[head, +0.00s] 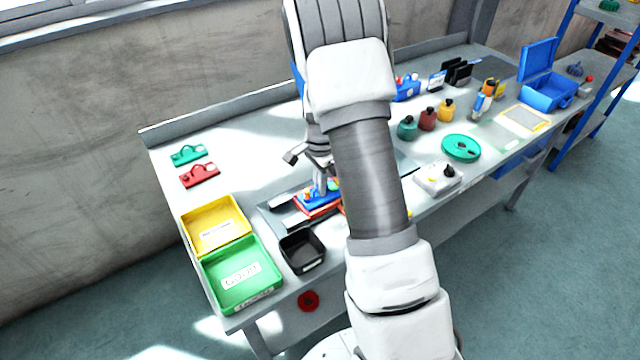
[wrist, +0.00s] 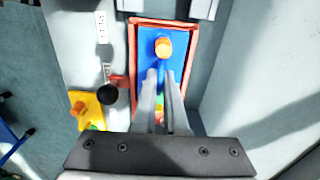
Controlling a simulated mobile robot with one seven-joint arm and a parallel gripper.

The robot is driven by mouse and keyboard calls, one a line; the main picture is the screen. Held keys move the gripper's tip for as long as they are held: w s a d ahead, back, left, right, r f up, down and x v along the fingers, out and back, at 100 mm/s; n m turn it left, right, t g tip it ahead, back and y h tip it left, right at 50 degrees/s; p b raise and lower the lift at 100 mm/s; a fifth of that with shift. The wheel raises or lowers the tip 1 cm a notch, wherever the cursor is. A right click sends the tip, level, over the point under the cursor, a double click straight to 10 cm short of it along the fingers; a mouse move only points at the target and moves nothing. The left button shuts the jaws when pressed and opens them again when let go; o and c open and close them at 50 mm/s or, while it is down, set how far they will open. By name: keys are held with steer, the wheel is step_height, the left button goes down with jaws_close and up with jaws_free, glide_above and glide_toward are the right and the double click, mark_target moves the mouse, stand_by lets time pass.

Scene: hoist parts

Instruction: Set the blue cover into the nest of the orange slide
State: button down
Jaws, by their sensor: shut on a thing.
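The blue cover (wrist: 178,62) is a flat blue rectangle with an orange knob on top; it also shows in the head view (head: 318,200). My gripper (wrist: 159,74) is shut on a raised blue part of the cover, behind the knob. The orange slide (wrist: 132,45) shows as a red-orange rim around the cover in the wrist view. In the head view the slide (head: 304,209) lies under the cover. The cover lies over the nest, roughly lined up with the rim; I cannot tell whether it is fully down. My fingers hide its near end.
A white box with a black knob (head: 438,178) stands to the right. A yellow part and a black knob (wrist: 107,95) lie left of the slide in the wrist view.

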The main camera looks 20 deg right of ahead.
steer(key=shift+c, duration=2.4)
jaws_free()
steer(key=shift+r+p, duration=3.35)
steer(key=shift+r, duration=1.2)
